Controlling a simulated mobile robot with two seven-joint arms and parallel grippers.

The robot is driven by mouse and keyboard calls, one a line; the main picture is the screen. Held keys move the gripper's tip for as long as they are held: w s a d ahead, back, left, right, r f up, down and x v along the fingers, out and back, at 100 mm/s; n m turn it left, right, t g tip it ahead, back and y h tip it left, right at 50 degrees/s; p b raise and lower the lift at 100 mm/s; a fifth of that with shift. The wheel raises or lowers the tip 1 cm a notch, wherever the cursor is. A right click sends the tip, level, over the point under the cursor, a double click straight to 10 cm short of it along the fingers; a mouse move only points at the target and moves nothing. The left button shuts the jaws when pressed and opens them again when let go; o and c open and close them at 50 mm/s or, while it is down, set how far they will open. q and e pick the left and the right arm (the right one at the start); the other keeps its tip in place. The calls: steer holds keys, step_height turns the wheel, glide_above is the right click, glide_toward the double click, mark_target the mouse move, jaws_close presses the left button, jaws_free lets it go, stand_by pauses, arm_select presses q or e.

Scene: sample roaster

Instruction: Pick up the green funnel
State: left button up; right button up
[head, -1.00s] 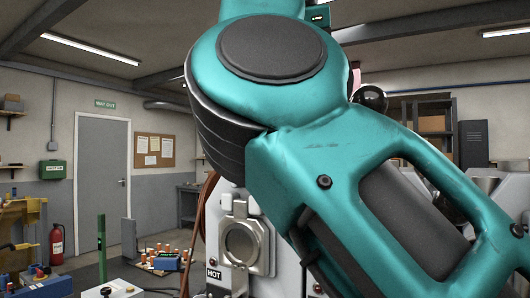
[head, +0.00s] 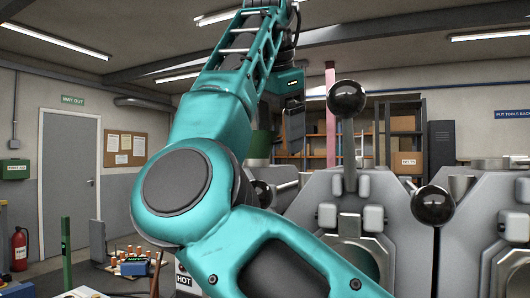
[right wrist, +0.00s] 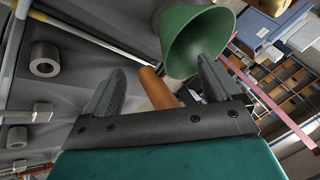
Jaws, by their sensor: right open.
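The green funnel (right wrist: 196,38) shows in the right wrist view, just beyond the fingertips and nearer the right finger. In the head view a green part of it (head: 264,132) shows beside my right gripper (head: 291,128), partly hidden by my arm. In the right wrist view my right gripper (right wrist: 160,78) is open with its fingers apart. An orange-brown cylinder (right wrist: 158,88) shows between the fingers, and I cannot tell how far beyond them it lies. The funnel is not between the fingers. My left gripper is not in view.
Grey roaster units (head: 368,215) with black ball-ended levers (head: 346,98) fill the right. A pink upright post (head: 331,120) stands behind. Shelving (head: 402,135) is at the back wall. A grey door (head: 68,175) and a red extinguisher (head: 19,250) are at the left.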

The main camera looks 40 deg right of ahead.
steer(key=shift+c, duration=0.2)
steer(key=shift+a, duration=0.1)
steer(key=c, duration=1.2)
jaws_close()
